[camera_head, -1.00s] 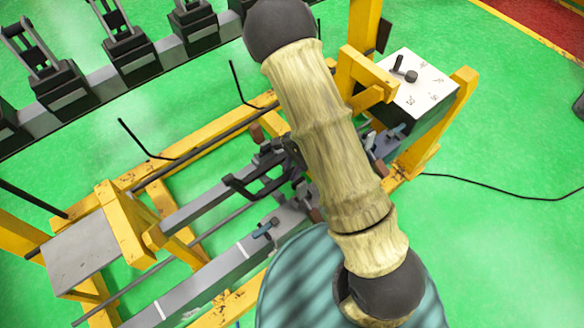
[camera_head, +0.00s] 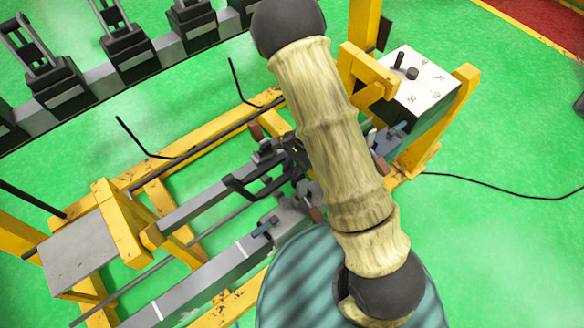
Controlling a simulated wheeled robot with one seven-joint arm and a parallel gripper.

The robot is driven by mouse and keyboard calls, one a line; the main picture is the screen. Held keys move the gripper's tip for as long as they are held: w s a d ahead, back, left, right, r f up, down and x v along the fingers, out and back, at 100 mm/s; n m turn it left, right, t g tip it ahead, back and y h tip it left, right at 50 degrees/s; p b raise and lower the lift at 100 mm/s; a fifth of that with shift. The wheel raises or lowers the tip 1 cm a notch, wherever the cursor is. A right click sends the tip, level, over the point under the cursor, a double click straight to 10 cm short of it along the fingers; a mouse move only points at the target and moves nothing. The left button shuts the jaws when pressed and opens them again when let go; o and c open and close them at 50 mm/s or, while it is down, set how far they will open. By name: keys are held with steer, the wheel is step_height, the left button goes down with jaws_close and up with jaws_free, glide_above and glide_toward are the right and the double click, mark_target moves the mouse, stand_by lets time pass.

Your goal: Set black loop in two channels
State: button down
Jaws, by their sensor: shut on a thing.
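A black, bent, loop-like piece (camera_head: 240,187) shows left of my arm, over the middle of the yellow winding frame (camera_head: 172,208). Its right end passes into a dark cluster beside the arm, so I cannot tell its full shape. Two grey bars run along the frame, an upper bar (camera_head: 195,208) and a lower bar (camera_head: 215,268). I cannot make out the two channels. My arm in its beige sleeve crosses the middle of the view and covers the right part of the fixture.
A white-topped control box (camera_head: 428,88) with a black lever stands upper right. A blue-handled clamp (camera_head: 265,227) sits on the lower bar. Black bent rods (camera_head: 143,143) rise from the frame. A row of black fixtures (camera_head: 130,50) stands behind. Green floor (camera_head: 500,235) is free at right, except a black cable.

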steer(key=shift+f+b, duration=0.95)
steer(key=shift+f, duration=0.1)
steer(key=shift+f, duration=0.1)
